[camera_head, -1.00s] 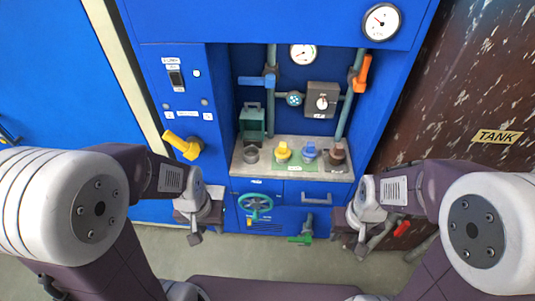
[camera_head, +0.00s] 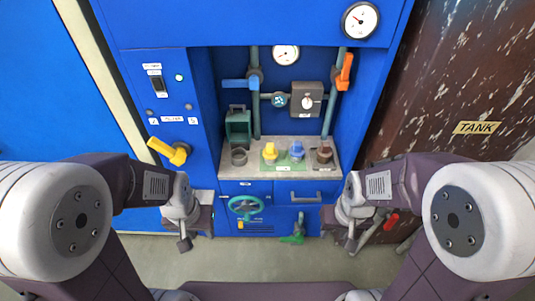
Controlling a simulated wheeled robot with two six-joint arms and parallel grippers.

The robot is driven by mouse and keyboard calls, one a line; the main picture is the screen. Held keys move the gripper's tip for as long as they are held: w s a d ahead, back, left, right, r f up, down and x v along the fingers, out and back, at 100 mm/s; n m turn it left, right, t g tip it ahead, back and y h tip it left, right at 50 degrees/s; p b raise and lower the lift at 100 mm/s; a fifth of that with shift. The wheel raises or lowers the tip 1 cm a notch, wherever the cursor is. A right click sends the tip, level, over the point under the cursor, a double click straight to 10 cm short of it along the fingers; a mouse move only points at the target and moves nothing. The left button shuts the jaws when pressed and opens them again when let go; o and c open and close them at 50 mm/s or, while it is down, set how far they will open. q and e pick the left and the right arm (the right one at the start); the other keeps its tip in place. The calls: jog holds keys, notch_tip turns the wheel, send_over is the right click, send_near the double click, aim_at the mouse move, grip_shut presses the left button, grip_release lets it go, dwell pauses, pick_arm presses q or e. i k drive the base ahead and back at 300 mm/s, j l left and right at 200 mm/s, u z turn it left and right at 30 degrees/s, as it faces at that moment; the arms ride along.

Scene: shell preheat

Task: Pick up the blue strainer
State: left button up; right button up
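The blue strainer (camera_head: 297,150) stands on the grey counter (camera_head: 230,171) in the cabinet's recess, on a green mat. A yellow strainer (camera_head: 270,152) is to its left and a dark brown one (camera_head: 324,153) to its right. My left gripper (camera_head: 184,241) hangs low in front of the cabinet, left of the counter and well apart from the strainer. My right gripper (camera_head: 354,243) hangs low on the right, also apart from it. Nothing shows in either gripper. Their fingers are too small to read clearly.
A grey cup (camera_head: 239,157) and a dark green container (camera_head: 238,126) stand left on the counter. A yellow handle (camera_head: 169,151) sticks out at left. Valve handles in blue (camera_head: 240,84) and orange (camera_head: 346,71) hang above. A green handwheel (camera_head: 245,207) and drawer handle (camera_head: 305,197) are below.

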aim_at(296, 152)
jog(key=i+j+z, duration=0.1)
jog(key=i+z, duration=0.15)
jog(key=z, duration=0.15)
jog(key=i+j+z, duration=0.15)
jog(key=z, duration=0.2)
jog(key=i+j+z, duration=0.4)
jog(key=k+l, duration=0.05)
jog(key=l, duration=0.05)
